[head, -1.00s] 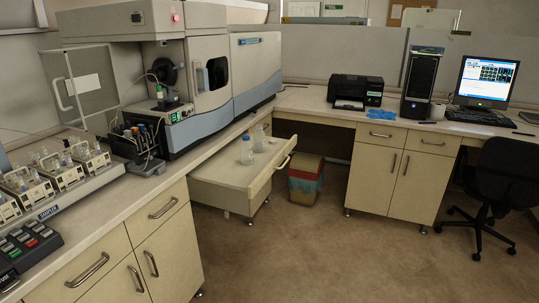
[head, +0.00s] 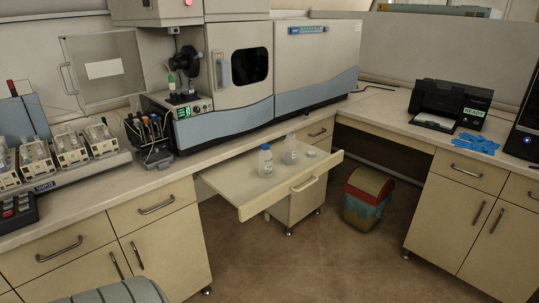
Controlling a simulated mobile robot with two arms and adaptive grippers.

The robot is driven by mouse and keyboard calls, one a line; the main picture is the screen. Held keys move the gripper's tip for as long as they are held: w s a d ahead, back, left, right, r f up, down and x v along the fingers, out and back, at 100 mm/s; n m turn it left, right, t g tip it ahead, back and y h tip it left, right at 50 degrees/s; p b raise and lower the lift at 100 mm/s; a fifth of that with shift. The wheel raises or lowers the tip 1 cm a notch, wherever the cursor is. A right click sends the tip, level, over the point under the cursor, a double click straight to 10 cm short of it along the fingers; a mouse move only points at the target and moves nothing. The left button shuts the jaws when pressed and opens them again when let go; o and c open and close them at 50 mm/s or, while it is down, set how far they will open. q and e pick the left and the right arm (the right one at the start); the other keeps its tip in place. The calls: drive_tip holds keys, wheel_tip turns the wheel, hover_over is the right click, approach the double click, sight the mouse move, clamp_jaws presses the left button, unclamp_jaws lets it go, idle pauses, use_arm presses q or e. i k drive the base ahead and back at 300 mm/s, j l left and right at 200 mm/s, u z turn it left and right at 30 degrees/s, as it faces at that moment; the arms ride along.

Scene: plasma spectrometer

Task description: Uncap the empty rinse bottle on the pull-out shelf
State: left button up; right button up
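The pull-out shelf (head: 235,188) is out from under the bench in the middle of the head view. A bottle with a blue cap (head: 265,161) stands upright on it. A second, clear-looking bottle (head: 290,150) stands just behind it to the right; I cannot make out its top clearly. A small white round piece (head: 310,152) lies on the shelf to the right of that bottle. The frame is too coarse to tell which bottle is empty. Neither of my grippers is in view.
The spectrometer (head: 240,80) stands on the bench behind the shelf. Sample racks (head: 70,150) are at left. A bin (head: 368,198) stands on the floor right of the shelf. Blue gloves (head: 475,143) lie near the printer (head: 450,105). The floor before the shelf is clear.

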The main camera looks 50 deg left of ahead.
sight(265, 157)
drive_tip(key=i+u, duration=0.45)
drive_tip(key=i+l+u, duration=0.2)
drive_tip(key=i+u, duration=0.15)
drive_tip(key=u, duration=0.15)
drive_tip(key=i+l+u, duration=0.65)
drive_tip(key=u, duration=0.3)
drive_tip(key=l, duration=0.1)
